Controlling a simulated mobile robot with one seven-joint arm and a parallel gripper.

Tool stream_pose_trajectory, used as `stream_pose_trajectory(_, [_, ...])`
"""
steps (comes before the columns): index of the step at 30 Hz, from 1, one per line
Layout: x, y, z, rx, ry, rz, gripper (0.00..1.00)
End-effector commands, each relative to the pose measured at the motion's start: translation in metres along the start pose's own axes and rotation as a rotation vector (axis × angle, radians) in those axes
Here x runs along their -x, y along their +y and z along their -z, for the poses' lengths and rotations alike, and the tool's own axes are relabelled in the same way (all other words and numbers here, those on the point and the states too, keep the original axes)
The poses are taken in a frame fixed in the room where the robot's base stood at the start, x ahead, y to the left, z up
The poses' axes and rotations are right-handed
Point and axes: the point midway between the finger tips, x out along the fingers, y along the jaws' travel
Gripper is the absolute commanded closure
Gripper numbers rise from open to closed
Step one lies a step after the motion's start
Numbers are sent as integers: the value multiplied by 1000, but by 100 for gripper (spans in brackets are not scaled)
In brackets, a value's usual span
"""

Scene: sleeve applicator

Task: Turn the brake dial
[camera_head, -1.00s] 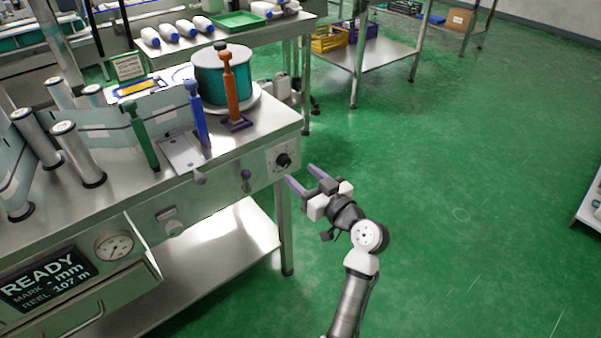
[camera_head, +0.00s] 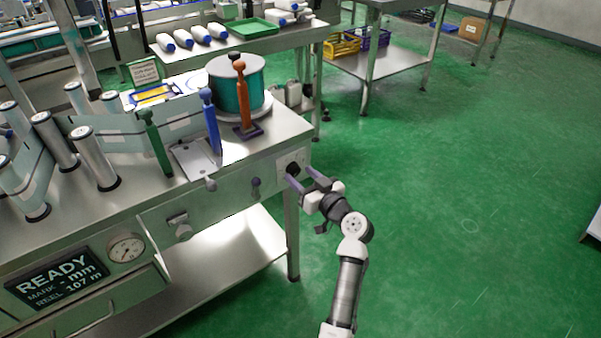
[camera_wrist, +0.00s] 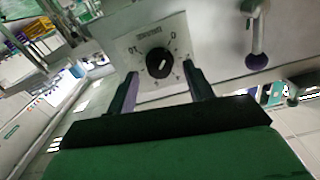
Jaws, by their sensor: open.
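The brake dial is a black round knob (camera_wrist: 159,63) with a white pointer mark, on a pale square plate (camera_wrist: 135,48) with printed numbers. It sits on the machine's front panel near the right corner, where the dial (camera_head: 292,168) is partly covered by a finger in the head view. My gripper (camera_head: 302,180) is open just in front of the dial. In the wrist view my gripper's two purple-grey fingers (camera_wrist: 163,92) point toward the plate, one on each side below the knob. The knob lies ahead of the gap between them, and the fingers do not appear to grip it.
Green (camera_head: 156,145), blue (camera_head: 210,120) and orange (camera_head: 241,95) handles stand on the machine top (camera_head: 240,152). The green floor (camera_head: 460,200) to the right is clear.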

Motion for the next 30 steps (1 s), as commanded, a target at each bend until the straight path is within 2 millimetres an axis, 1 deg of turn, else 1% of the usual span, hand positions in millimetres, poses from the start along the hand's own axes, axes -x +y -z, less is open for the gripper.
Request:
stream_pose_trajectory(1, [-5, 0, 1, 0, -1, 1, 48])
stream_pose_trajectory(4, [-10, 0, 1, 1, 0, -1, 48])
stream_pose_trajectory(13, [-12, 0, 0, 0, 0, -1, 48])
stream_pose_trajectory(23, [-11, 0, 0, 0, 0, -1, 91])
stream_pose_trajectory(24, [-11, 0, 0, 0, 0, -1, 93])
stream_pose_trajectory(30, [-12, 0, 0, -17, 0, -1, 93])
